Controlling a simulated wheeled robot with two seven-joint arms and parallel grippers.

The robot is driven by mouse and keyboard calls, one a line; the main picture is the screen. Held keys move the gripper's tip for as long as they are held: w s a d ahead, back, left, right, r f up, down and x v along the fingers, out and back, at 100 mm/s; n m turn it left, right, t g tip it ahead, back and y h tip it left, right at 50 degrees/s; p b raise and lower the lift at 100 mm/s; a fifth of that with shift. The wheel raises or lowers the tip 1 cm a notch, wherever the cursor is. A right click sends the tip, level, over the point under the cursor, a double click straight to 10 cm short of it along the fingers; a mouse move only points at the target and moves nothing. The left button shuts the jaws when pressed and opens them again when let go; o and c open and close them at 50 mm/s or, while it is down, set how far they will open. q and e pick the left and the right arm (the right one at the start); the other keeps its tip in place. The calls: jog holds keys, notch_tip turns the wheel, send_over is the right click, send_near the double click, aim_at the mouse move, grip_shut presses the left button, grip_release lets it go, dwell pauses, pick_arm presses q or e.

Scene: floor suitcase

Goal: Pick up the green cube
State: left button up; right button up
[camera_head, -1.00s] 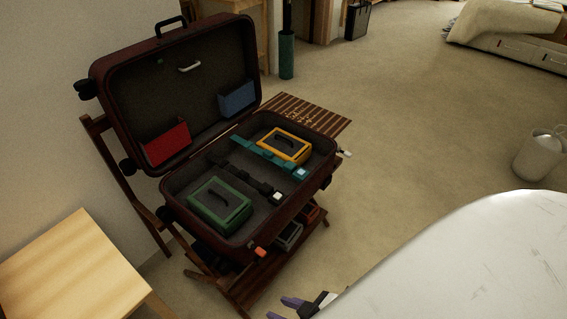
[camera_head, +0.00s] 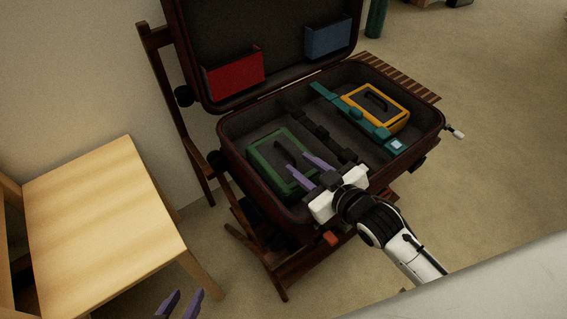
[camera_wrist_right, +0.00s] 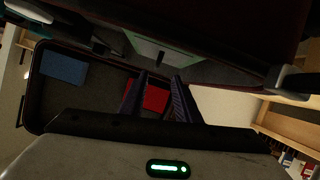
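The only green object like the one named is a green box (camera_head: 264,157) with a dark top handle, a flat case rather than a plain cube. It lies in the near left part of the open suitcase (camera_head: 232,158). My right gripper (camera_head: 296,160) is open, its purple fingers over the box's right side near the handle; contact cannot be told. The right wrist view shows the green box (camera_wrist_right: 150,45) beyond the parted fingers (camera_wrist_right: 160,84). My left gripper (camera_head: 188,292) is open and empty at the bottom edge, apart from the suitcase.
Red (camera_head: 235,74) and blue (camera_head: 328,38) pockets are on the raised lid. A wooden chair (camera_head: 105,210) stands left. The suitcase rests on a dark wooden rack.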

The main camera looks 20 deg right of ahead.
aim_at(291, 156)
jog(key=shift+d+b+x, duration=0.15)
jog(key=shift+b+x, duration=0.25)
jog(key=shift+x, duration=1.2)
jog(key=shift+d+b+x, duration=0.15)
jog(key=shift+b+x, duration=0.25)
jog(key=shift+x, duration=1.15)
jog(key=shift+f, duration=0.15)
grip_shut()
